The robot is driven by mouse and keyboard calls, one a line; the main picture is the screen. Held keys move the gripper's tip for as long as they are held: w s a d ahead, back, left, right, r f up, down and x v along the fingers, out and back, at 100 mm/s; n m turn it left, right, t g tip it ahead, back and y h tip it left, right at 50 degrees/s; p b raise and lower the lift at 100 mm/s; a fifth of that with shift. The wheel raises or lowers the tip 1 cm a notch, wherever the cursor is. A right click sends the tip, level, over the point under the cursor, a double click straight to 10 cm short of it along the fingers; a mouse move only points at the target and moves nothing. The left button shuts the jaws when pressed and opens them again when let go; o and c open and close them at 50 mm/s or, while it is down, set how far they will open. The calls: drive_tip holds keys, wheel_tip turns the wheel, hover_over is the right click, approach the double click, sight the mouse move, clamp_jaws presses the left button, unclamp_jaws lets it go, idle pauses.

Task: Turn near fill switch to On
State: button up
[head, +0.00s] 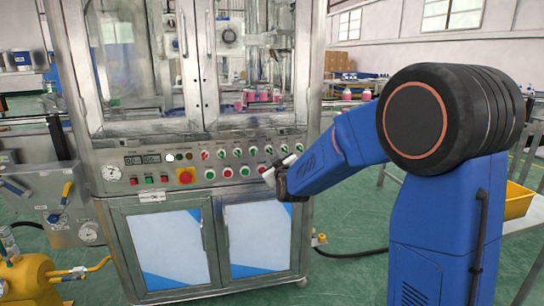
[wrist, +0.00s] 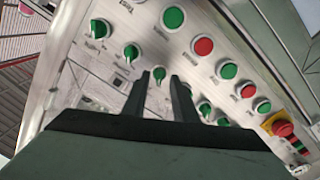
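The control panel (head: 210,168) of the metal machine carries rows of green and red buttons and green rotary switches. In the wrist view, one green rotary switch (wrist: 160,75) shows between the two fingertips of my gripper (wrist: 160,78). The fingers are apart, with a gap on both sides of this knob; I cannot tell whether the tips reach around it. Other green switches (wrist: 131,52) and (wrist: 99,28) lie up and left of it. The labels are too small to read. In the head view my gripper (head: 279,167) is at the panel's right end and hides some switches.
A red emergency stop on yellow (head: 186,176) and digital displays (head: 142,159) sit on the panel's left part. Glass doors (head: 150,60) stand above, cabinet doors (head: 258,238) below. A yellow device (head: 35,275) stands at lower left. Green floor is open to the right.

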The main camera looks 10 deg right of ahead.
drive_tip(key=shift+w, duration=1.05)
clamp_jaws()
drive_tip(key=m, duration=1.1)
drive_tip(key=shift+a+m, duration=0.15)
drive_tip(key=shift+m, duration=0.45)
